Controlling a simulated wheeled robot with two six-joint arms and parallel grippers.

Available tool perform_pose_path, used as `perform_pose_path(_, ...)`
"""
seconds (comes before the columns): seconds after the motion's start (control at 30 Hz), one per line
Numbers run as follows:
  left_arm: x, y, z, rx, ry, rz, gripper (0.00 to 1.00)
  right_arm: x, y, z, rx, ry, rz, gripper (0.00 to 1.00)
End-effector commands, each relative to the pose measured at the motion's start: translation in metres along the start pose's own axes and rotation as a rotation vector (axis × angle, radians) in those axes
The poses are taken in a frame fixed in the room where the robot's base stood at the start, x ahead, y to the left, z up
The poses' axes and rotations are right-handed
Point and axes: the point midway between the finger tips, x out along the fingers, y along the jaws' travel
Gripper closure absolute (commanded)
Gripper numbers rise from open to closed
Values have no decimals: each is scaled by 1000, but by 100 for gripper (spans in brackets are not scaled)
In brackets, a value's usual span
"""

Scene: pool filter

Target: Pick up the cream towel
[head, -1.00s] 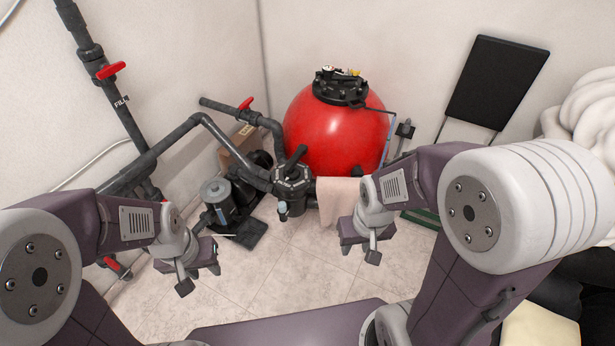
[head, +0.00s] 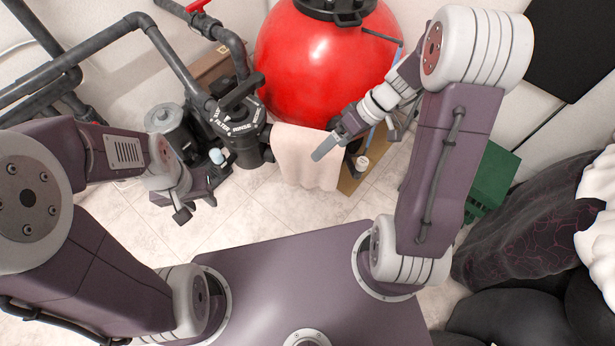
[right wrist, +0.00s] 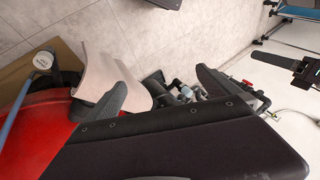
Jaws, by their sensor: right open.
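The cream towel (head: 302,160) hangs beside the black valve, just below the red tank. It also shows in the right wrist view (right wrist: 96,75), partly behind one finger. My right gripper (head: 345,138) is open, at the towel's right edge in the head view. In the right wrist view, its fingers (right wrist: 162,92) are spread apart, with the towel beside the left one; I cannot tell if they touch. My left gripper (head: 188,205) is at the left, away from the towel and below the pump; its jaws are not clear.
The red tank (head: 320,62) stands behind the towel. The black valve (head: 240,120) and grey pipes (head: 180,65) crowd its left. Tiled floor (head: 255,205) is clear in front.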

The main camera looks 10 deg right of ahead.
Motion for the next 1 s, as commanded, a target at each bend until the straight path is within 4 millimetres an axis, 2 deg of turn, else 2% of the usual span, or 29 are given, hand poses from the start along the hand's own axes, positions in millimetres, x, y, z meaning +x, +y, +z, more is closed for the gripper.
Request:
perform_pose_path(0.03, 62, -1, 6, 0, 0, 0, 64, 49, 40, 4, -66, 75, -40, 0)
perform_pose_path(0.1, 100, -2, 10, 0, 0, 0, 64, 72, 72, -7, -199, 205, -76, 0)
perform_pose_path(0.2, 142, -3, 14, 0, 1, 0, 64, 90, 115, -22, -376, 389, -70, 0)
perform_pose_path(0.3, 170, -3, 17, 0, 1, 0, 64, 95, 147, -31, -517, 535, -26, 0)
perform_pose_path(0.4, 183, -3, 18, 0, 1, 0, 64, 93, 166, -37, -608, 623, 22, 0)
perform_pose_path(0.5, 184, -3, 18, 0, 1, 0, 64, 89, 172, -41, -651, 661, 45, 0)
perform_pose_path(0.63, 183, -3, 18, 0, 2, 0, 64, 88, 171, -43, -660, 665, 49, 0)
perform_pose_path(0.87, 200, -4, 20, 0, 1, 0, 64, 116, 166, -60, -660, 662, 47, 0)
perform_pose_path(1.0, 202, -4, 20, 0, 1, 0, 64, 120, 163, -65, -659, 661, 48, 0)
